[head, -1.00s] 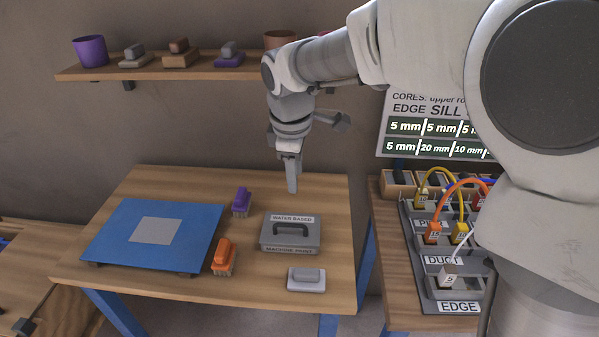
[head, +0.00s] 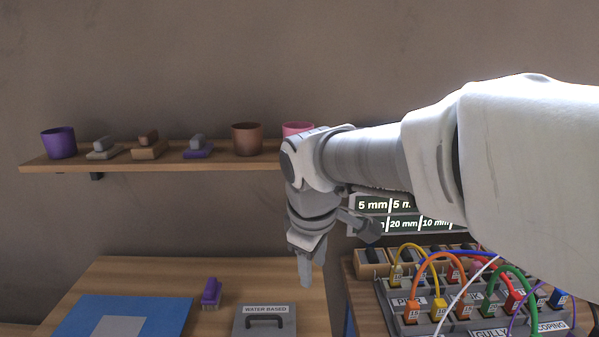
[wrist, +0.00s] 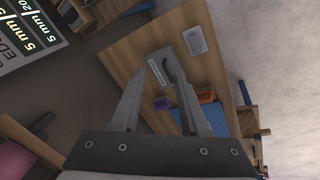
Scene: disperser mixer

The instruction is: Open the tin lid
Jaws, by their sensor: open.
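The grey tin (head: 266,327) stands on the wooden table, labelled "WATER BASED", with a dark handle on its lid (head: 247,318). Its lower part is cut off by the head view's bottom edge. The lid looks closed. In the wrist view the tin (wrist: 155,72) lies beyond the fingertips, between and past them. My gripper (head: 306,283) points down above the table, behind and above the tin, apart from it. In the wrist view my gripper (wrist: 165,58) has its two fingers spread with nothing between them.
A purple brush (head: 211,293) and a blue mat (head: 150,315) with a grey square are left of the tin. A white block (wrist: 195,40) also lies on the table. A shelf (head: 225,160) with pots runs behind. A cable-filled rack (head: 470,310) stands right.

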